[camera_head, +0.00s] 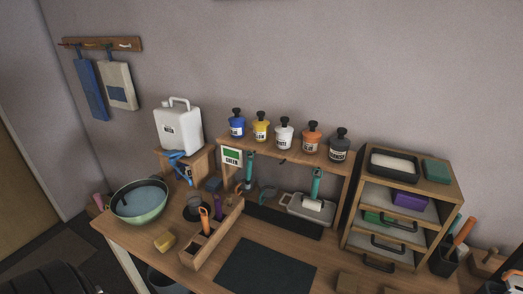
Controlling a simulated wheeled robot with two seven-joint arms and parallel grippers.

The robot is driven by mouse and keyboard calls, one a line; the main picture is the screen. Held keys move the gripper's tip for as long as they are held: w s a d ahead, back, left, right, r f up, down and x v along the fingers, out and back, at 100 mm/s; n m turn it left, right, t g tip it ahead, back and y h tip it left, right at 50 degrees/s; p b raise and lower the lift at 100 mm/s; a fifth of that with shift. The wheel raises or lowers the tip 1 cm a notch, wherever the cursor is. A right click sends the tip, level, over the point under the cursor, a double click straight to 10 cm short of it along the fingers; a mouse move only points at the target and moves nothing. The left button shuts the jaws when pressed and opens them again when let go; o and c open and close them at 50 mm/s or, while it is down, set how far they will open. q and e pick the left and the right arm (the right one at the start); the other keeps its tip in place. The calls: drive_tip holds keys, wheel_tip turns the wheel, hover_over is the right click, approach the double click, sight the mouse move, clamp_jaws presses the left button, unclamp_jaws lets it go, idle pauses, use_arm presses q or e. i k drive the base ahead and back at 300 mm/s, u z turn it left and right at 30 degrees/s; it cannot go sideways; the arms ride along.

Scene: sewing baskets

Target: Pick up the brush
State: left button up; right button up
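I cannot tell for sure which thing is the brush. An orange-handled tool (204,217) stands upright in the wooden holder at the front left of the desk, and its lower end is hidden. A purple-handled tool (218,205) stands just behind it. A teal-handled tool (316,184) with a pale lower end hangs under the shelf above a grey tray (304,213). Another teal-handled tool (249,173) hangs further left. Neither of my grippers is in view.
A green bowl of water (139,213) and a yellow sponge (165,241) are at the left. Several labelled bottles line the shelf (290,153). A drawer unit (440,200) stands at the right. A dark mat (266,270) lies clear at the front.

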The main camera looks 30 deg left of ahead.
sight(204, 216)
drive_tip(key=u, duration=1.55)
